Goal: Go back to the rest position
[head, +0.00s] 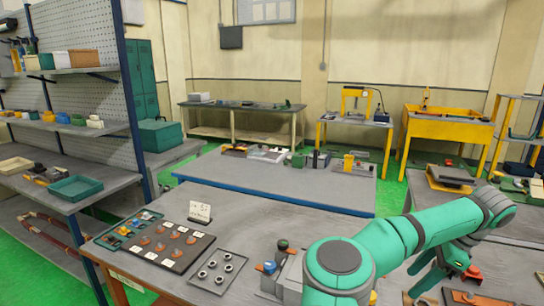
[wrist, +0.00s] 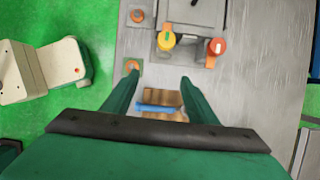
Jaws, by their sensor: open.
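My gripper (wrist: 158,84) is in the lower middle of the wrist view, with its two dark green fingers apart and nothing held between them. It points down over a grey bench top (wrist: 245,110). Below and between the fingers lies a brown wooden block with a blue bar (wrist: 158,107), apart from the fingers. In the head view my green arm reaches from the bottom centre to the right and bends down there. My gripper is partly hidden at the lower right of that view.
A dark board of parts (head: 160,243) and a grey tray with rings (head: 219,271) lie on the bench at left. Green floor (wrist: 95,15) borders the bench.

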